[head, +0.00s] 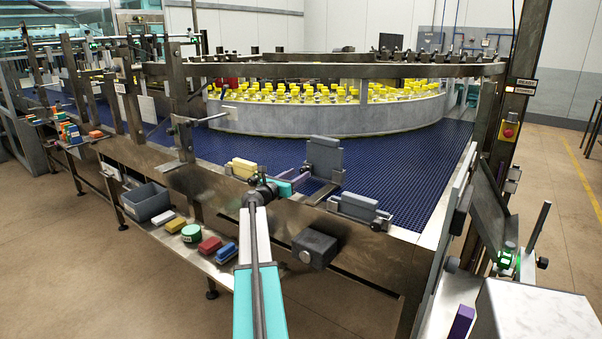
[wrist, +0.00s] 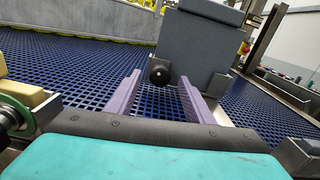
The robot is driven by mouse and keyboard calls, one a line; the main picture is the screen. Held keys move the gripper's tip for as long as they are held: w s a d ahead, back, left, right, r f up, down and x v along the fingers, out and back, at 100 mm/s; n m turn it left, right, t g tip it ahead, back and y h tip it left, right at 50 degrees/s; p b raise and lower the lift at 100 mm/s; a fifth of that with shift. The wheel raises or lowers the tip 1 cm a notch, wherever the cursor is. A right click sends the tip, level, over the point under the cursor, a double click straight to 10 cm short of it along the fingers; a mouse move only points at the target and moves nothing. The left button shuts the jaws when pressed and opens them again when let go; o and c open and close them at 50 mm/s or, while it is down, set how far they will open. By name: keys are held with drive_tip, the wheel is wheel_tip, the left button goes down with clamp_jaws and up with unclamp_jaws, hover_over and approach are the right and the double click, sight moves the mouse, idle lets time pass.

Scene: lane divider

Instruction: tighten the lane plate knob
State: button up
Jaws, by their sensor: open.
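The lane plate is an upright grey plate (head: 324,157) on the near side of the blue conveyor in the head view. It fills the upper middle of the wrist view (wrist: 205,45). In the wrist view the knob appears between the fingertips of my gripper (wrist: 160,81). I cannot tell whether the fingers reach around it or stop short.
A yellow block (head: 243,168) stands left of my gripper on the conveyor's near edge. A grey block (head: 359,207) stands right of it. A shelf (head: 222,270) below holds a grey bin (head: 146,202) and several small items. Yellow-capped bottles (head: 330,94) stand behind the curved wall.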

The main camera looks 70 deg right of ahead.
sight(302, 171)
drive_tip(key=shift+x, duration=1.7)
drive_tip(key=shift+c, duration=0.5)
drive_tip(key=c, duration=1)
drive_tip(key=shift+o, duration=0.2)
drive_tip(key=shift+f, duration=0.1)
drive_tip(key=shift+f+m+b, duration=0.1)
drive_tip(key=shift+m+b, duration=0.9)
drive_tip(key=shift+b, duration=0.15)
drive_tip(key=shift+m+b, duration=1.1)
drive_tip(key=shift+b, duration=0.05)
drive_tip(key=shift+r, duration=0.2)
